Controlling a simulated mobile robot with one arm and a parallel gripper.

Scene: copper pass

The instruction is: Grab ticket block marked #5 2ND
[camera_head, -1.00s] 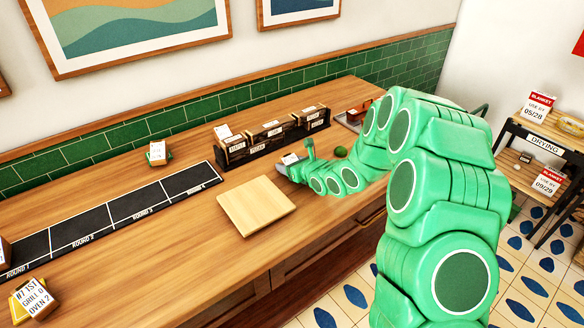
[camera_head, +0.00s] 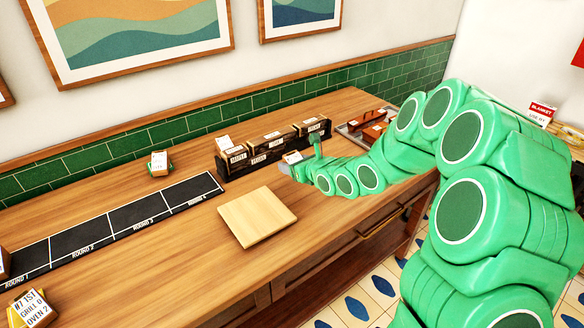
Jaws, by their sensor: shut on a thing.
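My gripper (camera_head: 287,167) is at the end of the green arm, low over the counter, in front of the dark sorting box. A small block with a white label (camera_head: 292,157) is at its tip, and the gripper is shut on it. The label is too small to read. Another ticket block (camera_head: 35,309), labelled "#7 1ST GRILL 0 OVEN 2", lies at the lower left. A further ticket block (camera_head: 159,160) stands near the back tiles, its writing too small to read. I cannot make out "#5 2ND" anywhere.
A black strip (camera_head: 135,213) with marked rounds runs along the counter at left. A bare wooden board (camera_head: 257,216) lies in the middle. The dark sorting box (camera_head: 240,170) holds several blocks. A tray (camera_head: 351,132) with brown items stands beyond it.

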